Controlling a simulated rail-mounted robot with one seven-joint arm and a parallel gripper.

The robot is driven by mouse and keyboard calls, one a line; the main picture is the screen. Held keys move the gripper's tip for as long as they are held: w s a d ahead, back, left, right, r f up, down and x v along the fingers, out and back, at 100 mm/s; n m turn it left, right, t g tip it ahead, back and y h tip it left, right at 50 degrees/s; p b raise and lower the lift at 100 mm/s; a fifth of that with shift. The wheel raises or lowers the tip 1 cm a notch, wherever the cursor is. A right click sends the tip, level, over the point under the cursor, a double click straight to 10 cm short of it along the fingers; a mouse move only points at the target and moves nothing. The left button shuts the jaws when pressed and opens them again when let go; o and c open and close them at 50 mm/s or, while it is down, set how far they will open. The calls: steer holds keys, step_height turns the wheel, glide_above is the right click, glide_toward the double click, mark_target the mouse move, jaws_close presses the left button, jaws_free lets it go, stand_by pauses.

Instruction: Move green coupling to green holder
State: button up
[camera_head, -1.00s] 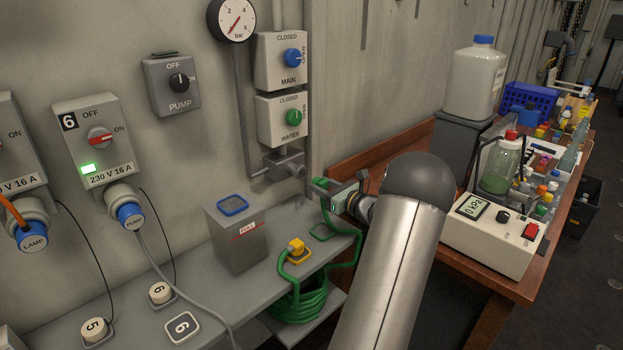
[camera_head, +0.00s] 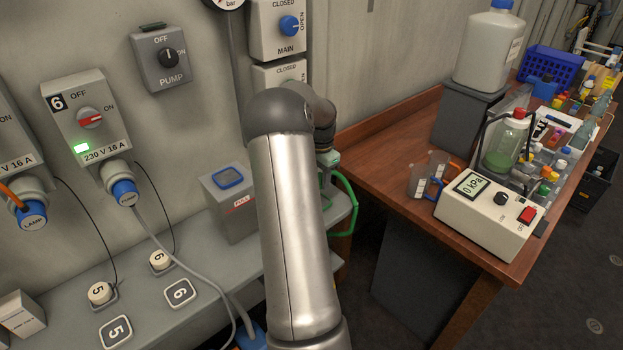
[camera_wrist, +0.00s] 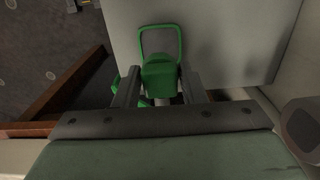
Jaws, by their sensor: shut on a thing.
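The green coupling (camera_wrist: 160,78) is between the two fingers of my gripper (camera_wrist: 161,90) in the wrist view, and the gripper is shut on it. A green square outline (camera_wrist: 142,43), which looks like the green holder, lies on the grey shelf just beyond the coupling. The coupling seems to be above the shelf, but I cannot tell the height. In the head view, my arm hides the coupling and the holder. The green hose (camera_head: 350,197) loops down at the right of my arm.
A grey box with a blue top (camera_head: 230,205) stands on the shelf (camera_head: 205,270) left of my arm. Valve panels (camera_head: 277,27) are on the wall above. A wooden bench (camera_head: 390,127) with a gauge box (camera_head: 487,212) and bottles stands at the right.

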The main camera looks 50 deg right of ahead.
steer(key=shift+f+b, duration=1.75)
steer(key=shift+f, duration=1.1)
steer(key=shift+f+b, duration=0.4)
steer(key=shift+f, duration=0.1)
steer(key=o, duration=1.4)
steer(key=shift+c, duration=0.2)
step_height(320, 180, up, 18)
steer(key=b, duration=0.1)
steer(key=shift+f, duration=0.25)
